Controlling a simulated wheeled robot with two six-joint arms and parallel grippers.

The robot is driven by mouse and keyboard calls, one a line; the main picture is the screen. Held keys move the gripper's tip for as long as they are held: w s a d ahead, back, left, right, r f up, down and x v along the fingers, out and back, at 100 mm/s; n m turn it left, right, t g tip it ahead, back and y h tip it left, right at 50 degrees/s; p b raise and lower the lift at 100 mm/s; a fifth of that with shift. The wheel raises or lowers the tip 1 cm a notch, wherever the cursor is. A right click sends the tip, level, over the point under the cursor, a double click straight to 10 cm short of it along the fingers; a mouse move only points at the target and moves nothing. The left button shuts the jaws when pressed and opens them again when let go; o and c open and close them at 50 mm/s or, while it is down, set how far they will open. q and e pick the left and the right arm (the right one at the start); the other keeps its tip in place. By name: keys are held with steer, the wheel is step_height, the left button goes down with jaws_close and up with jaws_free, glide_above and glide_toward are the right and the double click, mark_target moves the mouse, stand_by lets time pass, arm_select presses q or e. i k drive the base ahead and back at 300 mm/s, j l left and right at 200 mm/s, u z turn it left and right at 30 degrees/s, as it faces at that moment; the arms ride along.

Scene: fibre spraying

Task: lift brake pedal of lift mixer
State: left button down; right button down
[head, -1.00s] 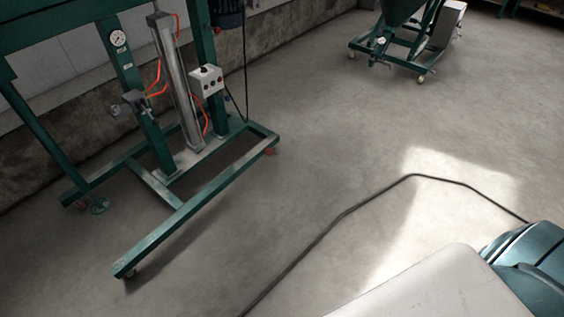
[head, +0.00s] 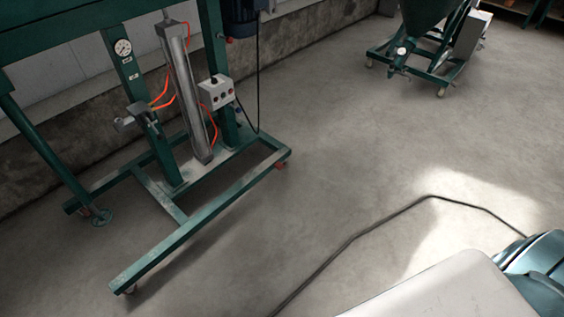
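The lift mixer (head: 205,215) stands at the left on a green wheeled frame. It carries a silver cylinder (head: 187,95), orange hoses, a pressure gauge (head: 123,47) and a grey control box (head: 217,92) with buttons. A round green foot piece (head: 102,216) touches the floor at the frame's left rear corner, beside a caster; I cannot tell for sure whether it is the brake pedal. Neither of my grippers is in view.
A black cable (head: 350,243) lies across the floor from bottom centre to the right. A second green wheeled machine (head: 420,65) stands at the back right. A low wall (head: 300,45) runs behind the mixer.

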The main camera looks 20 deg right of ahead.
mark_target(280, 166)
steer(key=i+l, duration=0.55)
steer(key=i, duration=0.15)
steer(key=i+l+u, duration=0.1)
steer(key=i+l, duration=0.45)
steer(key=i, duration=0.15)
